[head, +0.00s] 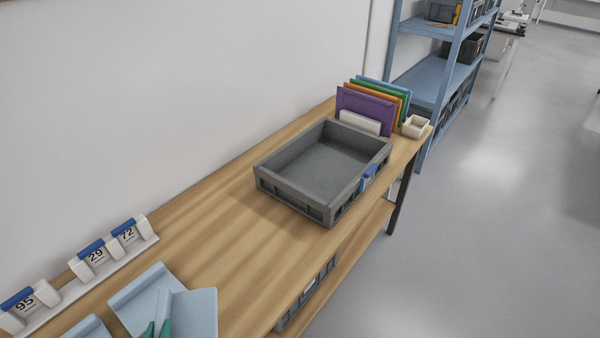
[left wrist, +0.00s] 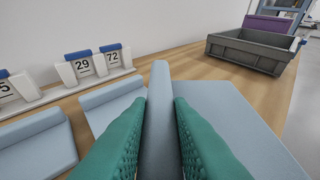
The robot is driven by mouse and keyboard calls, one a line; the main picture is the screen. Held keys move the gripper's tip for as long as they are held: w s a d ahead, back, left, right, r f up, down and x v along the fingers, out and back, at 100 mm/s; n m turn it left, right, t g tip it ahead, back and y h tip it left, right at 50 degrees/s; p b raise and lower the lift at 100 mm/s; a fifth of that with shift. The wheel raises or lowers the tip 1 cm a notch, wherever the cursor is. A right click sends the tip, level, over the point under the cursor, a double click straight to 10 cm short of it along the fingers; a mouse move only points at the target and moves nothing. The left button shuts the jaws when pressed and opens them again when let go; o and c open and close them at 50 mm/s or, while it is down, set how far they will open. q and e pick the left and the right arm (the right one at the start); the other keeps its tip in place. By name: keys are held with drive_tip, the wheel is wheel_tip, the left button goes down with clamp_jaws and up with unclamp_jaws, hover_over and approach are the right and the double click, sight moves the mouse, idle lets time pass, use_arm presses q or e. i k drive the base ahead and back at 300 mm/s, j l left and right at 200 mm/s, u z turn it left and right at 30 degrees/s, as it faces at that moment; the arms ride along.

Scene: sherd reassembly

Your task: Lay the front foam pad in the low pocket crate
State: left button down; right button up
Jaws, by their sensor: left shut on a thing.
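My left gripper (head: 157,327) is at the bottom of the head view, its green fingers also filling the lower middle of the left wrist view (left wrist: 161,108). It is shut on the raised ridge of a light blue foam pad (head: 198,308), whose flat part spreads right of the fingers in the left wrist view (left wrist: 225,115). Whether this pad touches the table is unclear. The low grey crate (head: 292,199) stands farther along the table, apart from the gripper, and its visible floor is empty. It also shows at upper right in the left wrist view (left wrist: 245,57). My right gripper is not seen.
Another blue pad (head: 132,300) lies beside the held one, and a third (head: 88,328) is partly cut off. Number holders (head: 97,258) line the wall side. Coloured panels (head: 366,108) and a small cream box (head: 415,127) stand beyond the crate. Bare wood (head: 225,220) lies between pads and crate.

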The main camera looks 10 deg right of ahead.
sight(324, 164)
drive_tip(key=i+l+u, duration=0.15)
drive_tip(key=l+u, duration=0.2)
drive_tip(key=l, duration=0.25)
drive_tip(key=l+u, duration=0.3)
drive_tip(key=l, duration=0.3)
drive_tip(key=i, duration=0.05)
